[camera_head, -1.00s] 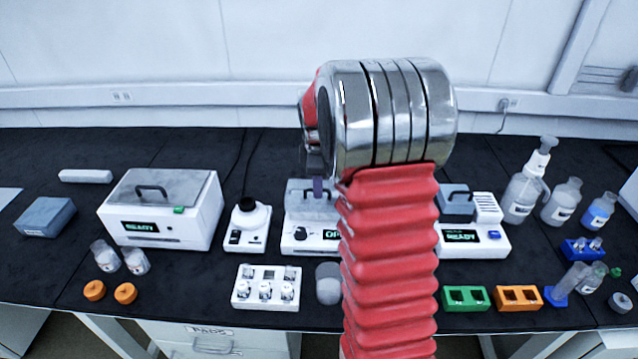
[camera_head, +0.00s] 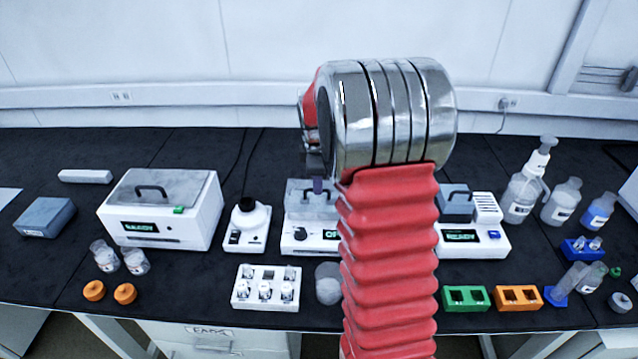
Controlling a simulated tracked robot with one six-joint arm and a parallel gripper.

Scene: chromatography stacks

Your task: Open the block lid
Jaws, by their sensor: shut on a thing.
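A white device (camera_head: 297,238) with a knob and a small lit display stands in the middle of the bench, partly hidden by my red arm. A grey lid (camera_head: 298,200) sits at its top, and I take it for the block lid. My gripper (camera_head: 318,186) is over this lid, mostly hidden behind my arm's metal joint. Only a purplish tip shows, and it is shut at the lid's handle. The handle is too covered to see clearly. The display text is partly hidden.
A white box with a handled lid (camera_head: 165,190) and a small round-topped device (camera_head: 248,225) stand left. A device with a grey handled block (camera_head: 457,205) is right. A vial rack (camera_head: 266,287), green holder (camera_head: 466,298) and orange holder (camera_head: 518,298) line the front. Bottles (camera_head: 522,195) stand far right.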

